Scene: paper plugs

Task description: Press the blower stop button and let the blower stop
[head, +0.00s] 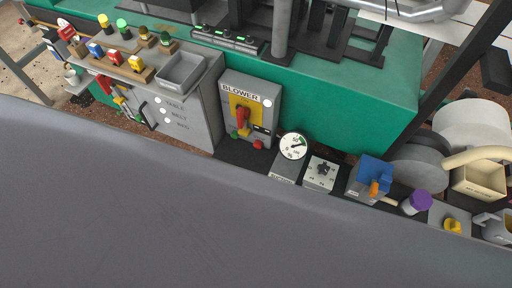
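The grey blower box (262,88) stands near the middle of the head view, with "BLOWER" lettered along its top. A red rotary handle (242,118) sits upright on a yellow plate (236,101) on its face. Low on the box are a green button (234,134) at the left and a red button (258,145) at the right; no label is readable on either. A small white lamp or disc (268,102) is at its upper right. Neither of my grippers is in view, and nothing touches the buttons. Whether the blower is running cannot be told.
Right of the box are a round gauge (293,146), a grey knob box (322,172) and a blue device (372,172). A green machine bed (345,122) runs behind. A large grey surface fills the foreground.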

